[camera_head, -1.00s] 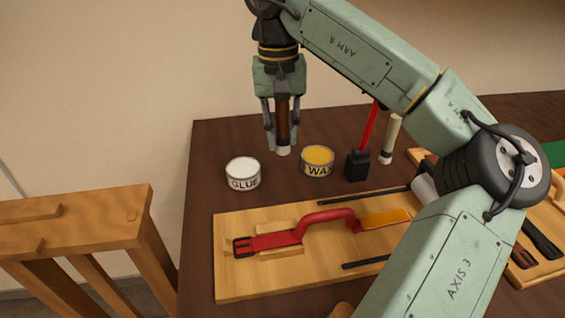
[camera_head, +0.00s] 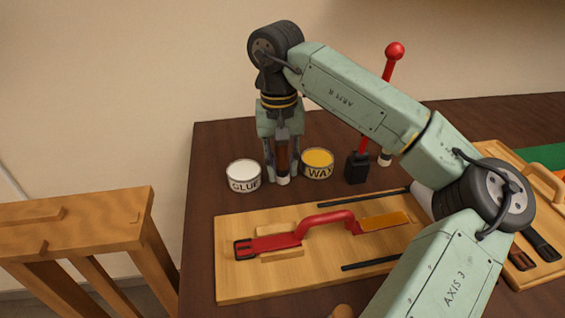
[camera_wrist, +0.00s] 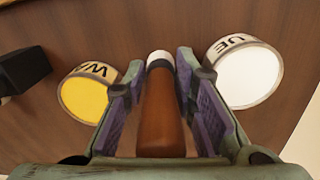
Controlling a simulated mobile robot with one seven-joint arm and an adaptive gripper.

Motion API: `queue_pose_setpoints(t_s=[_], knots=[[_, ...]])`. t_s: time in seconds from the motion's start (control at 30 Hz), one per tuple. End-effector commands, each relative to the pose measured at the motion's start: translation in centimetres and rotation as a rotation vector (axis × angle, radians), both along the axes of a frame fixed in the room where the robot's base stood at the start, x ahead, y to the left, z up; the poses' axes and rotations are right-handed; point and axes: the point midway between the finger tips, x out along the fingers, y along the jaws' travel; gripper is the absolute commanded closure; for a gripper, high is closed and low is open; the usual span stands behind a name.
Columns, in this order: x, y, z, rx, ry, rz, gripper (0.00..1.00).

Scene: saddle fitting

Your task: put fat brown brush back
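The fat brown brush (camera_head: 282,158) is upright, its white tip pointing down, between the glue tin (camera_head: 243,177) and the wax tin (camera_head: 317,165). My gripper (camera_head: 281,178) points straight down with its fingers on both sides of the brush, shut on it. In the wrist view the brown handle (camera_wrist: 161,118) runs between the finger pads. The white glue tin (camera_wrist: 247,76) is close to the right finger and the yellow wax tin (camera_wrist: 88,98) is close to the left finger. I cannot tell whether the brush tip touches the table.
A black block (camera_head: 357,167) with a red ball-topped rod (camera_head: 393,50) stands right of the wax. A pale stick with a dark band (camera_head: 385,158) is partly hidden behind my arm. A wooden board (camera_head: 235,285) with a red strap lies in front. A wooden rack (camera_head: 80,222) stands left.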

Motion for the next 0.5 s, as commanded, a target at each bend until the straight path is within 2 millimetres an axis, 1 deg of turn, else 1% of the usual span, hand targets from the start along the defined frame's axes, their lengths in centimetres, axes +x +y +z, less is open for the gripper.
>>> queue_pose_setpoints(t_s=[0.03, 0.2, 0.5], knots=[[0.0, 0.0, -0.02, 0.0, 0.001, 0.0, 0.69], [-0.01, 0.0, -0.01, 0.0, 0.001, 0.0, 0.59], [0.0, 0.0, 0.28, 0.0, 0.0, 0.0, 0.59]])
